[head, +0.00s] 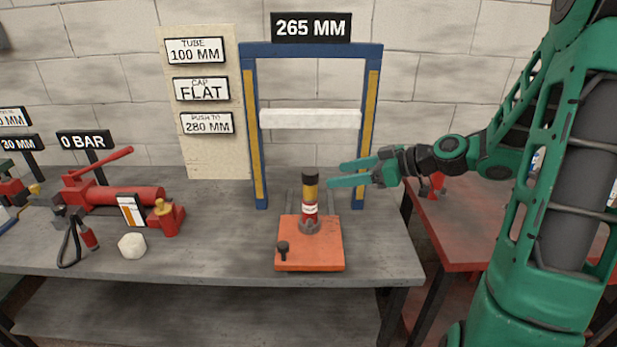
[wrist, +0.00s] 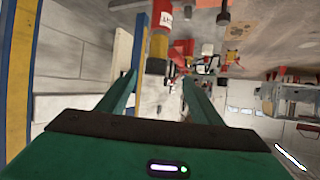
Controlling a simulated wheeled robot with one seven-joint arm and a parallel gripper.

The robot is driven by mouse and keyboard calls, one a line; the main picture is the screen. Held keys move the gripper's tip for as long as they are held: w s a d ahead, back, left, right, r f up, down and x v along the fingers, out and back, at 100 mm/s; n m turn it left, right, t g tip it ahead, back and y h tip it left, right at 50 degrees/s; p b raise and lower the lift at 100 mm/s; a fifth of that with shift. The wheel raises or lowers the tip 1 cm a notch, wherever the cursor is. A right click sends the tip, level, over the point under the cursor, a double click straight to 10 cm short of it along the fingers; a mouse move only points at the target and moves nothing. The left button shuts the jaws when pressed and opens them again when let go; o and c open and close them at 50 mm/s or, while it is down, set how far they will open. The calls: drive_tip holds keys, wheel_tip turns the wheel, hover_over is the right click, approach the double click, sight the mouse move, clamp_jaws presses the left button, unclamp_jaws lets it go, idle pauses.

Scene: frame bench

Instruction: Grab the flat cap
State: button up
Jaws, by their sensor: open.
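A tube (head: 310,208) with red and yellow bands and a white label stands upright in a holder on an orange base plate (head: 331,258). Its dark, flat-topped end (head: 310,177) looks like the flat cap. My gripper (head: 336,174) is open and empty, just right of the dark end and at about its height, with the fingers pointing left towards it. In the wrist view, the dark end (wrist: 156,67) shows between the two open fingers (wrist: 160,78), near their tips. I cannot tell the exact gap.
A blue frame (head: 248,130) with a white crossbar (head: 310,119) and a 265 MM sign stands behind the tube. A red pump (head: 125,195) and a whitish lump (head: 132,245) lie left on the grey bench (head: 215,215). A red table (head: 455,220) stands right.

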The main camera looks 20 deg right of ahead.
sight(310, 174)
drive_tip(key=x, duration=0.3)
drive_tip(key=r+x, duration=0.1)
drive_tip(key=x, duration=0.1)
drive_tip(key=shift+w+a+f, duration=0.15)
drive_tip(key=shift+w+a, duration=0.1)
drive_tip(key=shift+w, duration=0.3)
drive_tip(key=shift+w+x, duration=0.25)
drive_tip(key=shift+x, duration=2.3)
drive_tip(key=shift+d, duration=0.15)
drive_tip(key=c, duration=1.2)
